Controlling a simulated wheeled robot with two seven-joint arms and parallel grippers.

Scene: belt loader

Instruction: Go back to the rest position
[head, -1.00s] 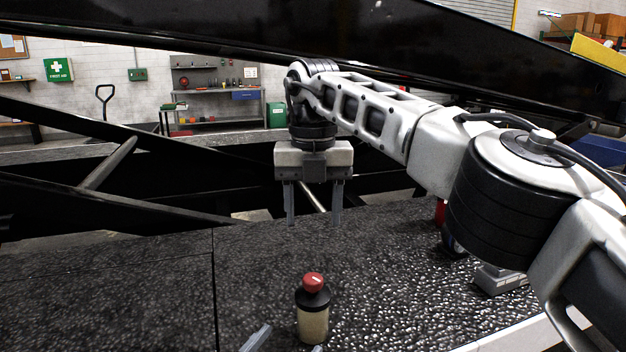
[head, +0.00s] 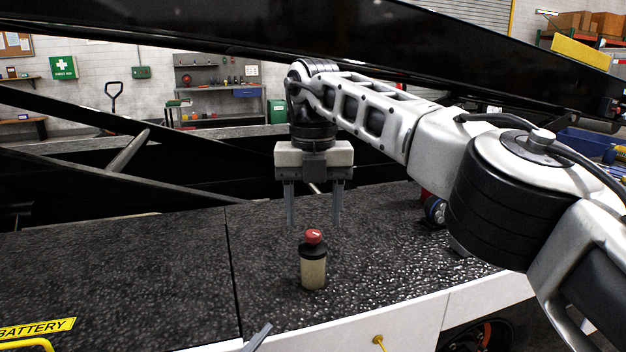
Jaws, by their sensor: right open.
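My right gripper (head: 315,208) points straight down with its two fingers apart and nothing between them. It hangs over the black textured deck (head: 130,260) of the belt loader. A small beige container with a black collar and a red top (head: 313,272) stands upright on the deck. It is below and nearer to me than the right fingertips, apart from them. A grey fingertip, seemingly of my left gripper (head: 259,336), pokes in at the bottom edge. The rest of that gripper is out of frame.
A long black beam (head: 330,40) slants across the top behind my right arm. A red and blue item (head: 434,207) is partly hidden by that arm. The deck's white front side (head: 400,325) carries a yellow knob (head: 379,341). A yellow BATTERY label (head: 38,328) is at lower left.

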